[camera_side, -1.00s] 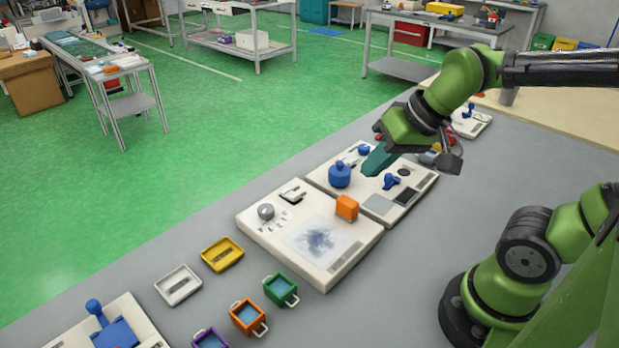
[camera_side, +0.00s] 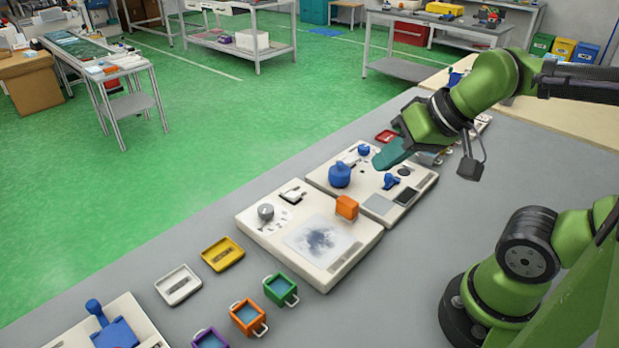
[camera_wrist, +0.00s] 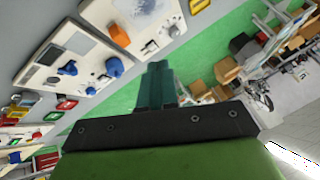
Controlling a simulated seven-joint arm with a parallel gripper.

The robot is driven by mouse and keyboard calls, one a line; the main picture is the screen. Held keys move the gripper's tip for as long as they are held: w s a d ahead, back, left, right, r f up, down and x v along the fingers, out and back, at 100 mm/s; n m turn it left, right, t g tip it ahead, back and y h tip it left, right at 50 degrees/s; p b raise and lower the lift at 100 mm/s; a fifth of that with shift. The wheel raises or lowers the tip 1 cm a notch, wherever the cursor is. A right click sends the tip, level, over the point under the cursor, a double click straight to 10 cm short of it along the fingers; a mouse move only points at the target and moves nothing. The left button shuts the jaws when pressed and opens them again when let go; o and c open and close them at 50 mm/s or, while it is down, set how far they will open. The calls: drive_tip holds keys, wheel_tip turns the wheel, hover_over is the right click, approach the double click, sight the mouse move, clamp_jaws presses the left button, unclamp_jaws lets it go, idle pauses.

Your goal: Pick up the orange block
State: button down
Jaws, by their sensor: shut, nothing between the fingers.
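The orange block (camera_side: 347,207) stands on the right back edge of a white board (camera_side: 262,238) that carries a grey picture panel. In the wrist view the orange block (camera_wrist: 118,33) shows at the upper left, apart from the fingers. My gripper (camera_side: 380,163) has teal fingers and is above the back part of the second white board (camera_side: 326,178), up and to the right of the block. In the wrist view the teal fingers (camera_wrist: 157,72) lie together with nothing between them.
A blue round knob (camera_side: 339,175) and a blue lever (camera_side: 391,181) stand on the second board near the block. A yellow tray (camera_side: 222,254), a white tray (camera_side: 178,285) and several small handled boxes, one green (camera_side: 281,290), lie in front. Bare grey table lies right of the boards.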

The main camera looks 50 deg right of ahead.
idle(0.4)
drive_tip(key=c, duration=0.8)
unclamp_jaws()
drive_tip(key=shift+o, duration=0.2)
drive_tip(key=n+g+h, duration=0.2)
drive_tip(key=n+g, duration=0.2)
drive_tip(key=g, duration=0.3)
hover_over(348, 201)
wheel_tip(348, 201, down, 3)
wheel_tip(348, 201, down, 17)
drive_tip(key=shift+r, duration=0.1)
